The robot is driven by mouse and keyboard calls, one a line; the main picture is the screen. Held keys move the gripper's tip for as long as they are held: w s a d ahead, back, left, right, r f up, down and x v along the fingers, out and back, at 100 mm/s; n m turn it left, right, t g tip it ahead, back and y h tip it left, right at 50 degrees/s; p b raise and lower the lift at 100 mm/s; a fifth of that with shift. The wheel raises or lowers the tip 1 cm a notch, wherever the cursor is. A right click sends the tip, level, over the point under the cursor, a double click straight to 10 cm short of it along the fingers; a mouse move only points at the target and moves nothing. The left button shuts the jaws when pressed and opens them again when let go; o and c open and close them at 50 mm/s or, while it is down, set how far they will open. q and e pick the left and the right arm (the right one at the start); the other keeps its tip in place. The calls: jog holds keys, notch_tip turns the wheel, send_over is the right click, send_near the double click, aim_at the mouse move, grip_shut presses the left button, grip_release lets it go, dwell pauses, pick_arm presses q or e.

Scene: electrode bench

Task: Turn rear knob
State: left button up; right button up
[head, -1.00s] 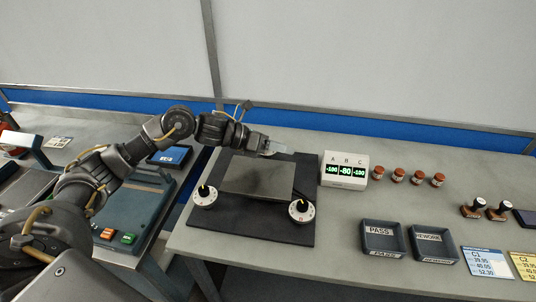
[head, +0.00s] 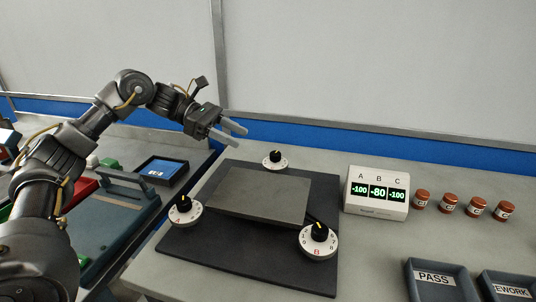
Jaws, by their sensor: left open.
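The rear knob (head: 274,157), black on a white numbered dial, stands at the back edge of a dark base plate (head: 187,252). A grey tilted plate (head: 262,196) lies between it and two front knobs. The front left knob (head: 184,209) bears a red A and the front right knob (head: 318,240) a red B. My left gripper (head: 236,133) is open and empty, up and to the left of the rear knob, apart from it. My right gripper is not in view.
A display box (head: 376,193) reading -100, -80, -100 under A, B, C stands right of the plate. Several brown jars (head: 448,202) stand beside it. PASS (head: 437,294) and REWORK trays are at the front right. A teal device (head: 113,213) is at left.

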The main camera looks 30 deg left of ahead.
aim_at(271, 153)
pick_arm(q)
jog(key=x, duration=0.9)
jog(key=shift+d+f, duration=0.2)
jog(key=shift+d, duration=0.05)
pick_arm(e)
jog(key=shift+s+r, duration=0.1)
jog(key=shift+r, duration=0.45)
pick_arm(q)
jog(key=c, duration=1)
jog(key=shift+b, duration=0.35)
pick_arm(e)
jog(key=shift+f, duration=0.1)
